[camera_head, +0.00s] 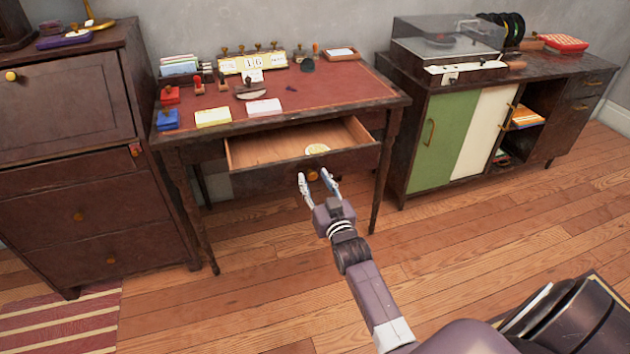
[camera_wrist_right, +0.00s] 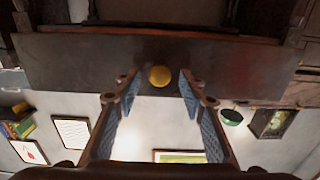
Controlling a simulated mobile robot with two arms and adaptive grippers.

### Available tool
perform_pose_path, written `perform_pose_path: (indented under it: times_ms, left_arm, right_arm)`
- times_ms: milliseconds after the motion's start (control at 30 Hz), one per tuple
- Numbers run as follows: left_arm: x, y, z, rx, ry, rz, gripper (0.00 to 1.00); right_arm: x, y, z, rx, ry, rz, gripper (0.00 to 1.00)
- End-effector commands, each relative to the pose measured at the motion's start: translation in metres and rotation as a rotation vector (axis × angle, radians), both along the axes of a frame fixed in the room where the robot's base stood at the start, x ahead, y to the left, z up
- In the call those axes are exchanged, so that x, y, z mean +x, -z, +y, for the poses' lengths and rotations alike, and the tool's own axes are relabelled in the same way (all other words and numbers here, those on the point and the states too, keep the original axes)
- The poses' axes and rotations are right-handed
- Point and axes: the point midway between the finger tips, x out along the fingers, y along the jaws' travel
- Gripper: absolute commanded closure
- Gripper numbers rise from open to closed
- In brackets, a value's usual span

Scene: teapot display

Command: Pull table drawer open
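The table (camera_head: 330,87) has a red top and dark wooden legs. Its drawer (camera_head: 270,150) is pulled part way out, with its pale wooden inside showing and a small round yellowish thing (camera_head: 317,149) near its front. The drawer's yellow round knob (camera_head: 312,175) also shows in the right wrist view (camera_wrist_right: 159,76). My right gripper (camera_head: 316,181) is at the drawer front, its fingers spread on either side of the knob. In the right wrist view (camera_wrist_right: 157,83) a gap shows between each finger and the knob. My left gripper is not in view.
A dark cabinet (camera_head: 70,160) stands close on the left of the table. A sideboard (camera_head: 440,140) with a record player (camera_head: 447,45) stands on the right. Stamps, cards and a calendar (camera_head: 250,63) sit on the table. The wooden floor (camera_head: 230,310) before the drawer is clear.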

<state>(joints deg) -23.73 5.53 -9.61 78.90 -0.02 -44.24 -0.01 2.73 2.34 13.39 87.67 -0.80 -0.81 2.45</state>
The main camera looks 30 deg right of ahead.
Motion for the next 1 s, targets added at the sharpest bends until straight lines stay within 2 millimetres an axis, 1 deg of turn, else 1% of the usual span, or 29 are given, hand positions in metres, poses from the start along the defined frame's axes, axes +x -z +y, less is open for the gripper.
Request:
perform_pose_path:
  times_ms: [133,233,367,600,700,833,1000]
  left_arm:
    - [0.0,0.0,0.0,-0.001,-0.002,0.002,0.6]
    - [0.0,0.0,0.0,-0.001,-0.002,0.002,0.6]
    - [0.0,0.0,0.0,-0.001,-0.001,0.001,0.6]
    - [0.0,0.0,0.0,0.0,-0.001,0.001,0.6]
    - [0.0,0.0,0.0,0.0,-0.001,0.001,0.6]
    - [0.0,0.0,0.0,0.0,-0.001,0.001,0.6]
    - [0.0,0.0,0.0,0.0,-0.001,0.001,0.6]
  right_arm:
    - [-0.002,0.001,0.0,0.0,0.0,0.001,0.62]
    - [-0.01,0.001,0.002,0.0,0.0,0.002,0.62]
    - [-0.031,0.002,0.007,0.001,0.0,0.003,0.62]
    - [-0.081,0.002,0.019,0.002,0.0,0.004,0.62]
    - [-0.097,0.002,0.023,0.001,0.0,0.003,0.62]
    - [-0.11,0.001,0.027,0.0,0.0,0.001,0.62]
    - [-0.117,0.0,0.028,0.001,0.0,0.0,0.62]
